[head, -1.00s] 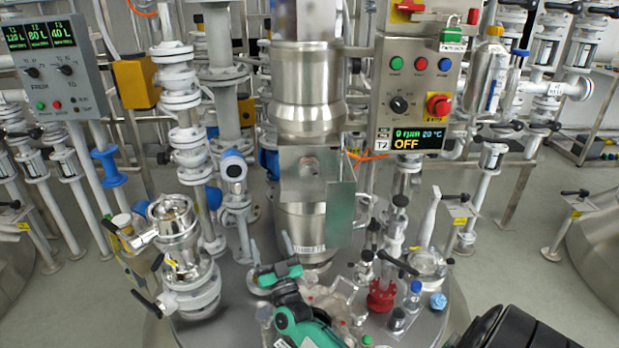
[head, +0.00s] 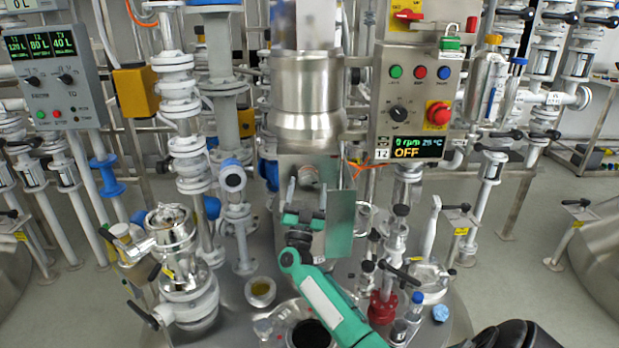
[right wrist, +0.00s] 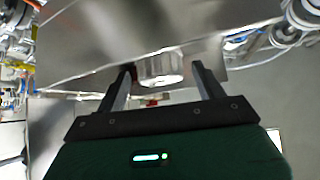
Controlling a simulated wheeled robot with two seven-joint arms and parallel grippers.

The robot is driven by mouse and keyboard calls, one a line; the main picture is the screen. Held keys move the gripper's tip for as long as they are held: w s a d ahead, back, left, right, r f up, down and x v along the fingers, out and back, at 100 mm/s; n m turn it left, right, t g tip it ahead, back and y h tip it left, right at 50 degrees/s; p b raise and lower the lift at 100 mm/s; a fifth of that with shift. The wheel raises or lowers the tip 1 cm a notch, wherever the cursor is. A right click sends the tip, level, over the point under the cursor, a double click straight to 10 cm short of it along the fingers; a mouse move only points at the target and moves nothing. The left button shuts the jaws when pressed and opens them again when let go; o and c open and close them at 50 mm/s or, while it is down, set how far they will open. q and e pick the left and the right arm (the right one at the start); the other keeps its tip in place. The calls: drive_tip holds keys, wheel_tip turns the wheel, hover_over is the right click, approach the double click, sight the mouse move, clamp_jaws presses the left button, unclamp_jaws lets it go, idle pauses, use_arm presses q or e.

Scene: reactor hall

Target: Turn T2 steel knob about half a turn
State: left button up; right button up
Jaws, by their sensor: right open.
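The steel knob (head: 309,173) is a short round cylinder on the square steel housing at the middle of the T2 column in the head view. A steel door plate (head: 340,218) stands open at its right. My right gripper (head: 307,190) is in front of the housing, its two fingers pointing up toward the knob. In the right wrist view the knob (right wrist: 160,68) lies between the open fingertips, with a gap on each side. I cannot tell whether the fingers reach around it. My left gripper is not in view.
The T2 control box (head: 413,100) at the upper right reads OFF. Below are a red fitting (head: 382,307), an open port (head: 310,333) and a small cup (head: 260,291) on the vessel lid. A glass-and-steel valve stack (head: 172,235) stands at the left.

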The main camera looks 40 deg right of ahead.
sight(310, 178)
drive_tip(key=shift+x, duration=1.95)
drive_tip(key=c, duration=0.9)
drive_tip(key=shift+o, duration=0.2)
drive_tip(key=shift+m+g, duration=0.4)
drive_tip(key=shift+m, duration=0.1)
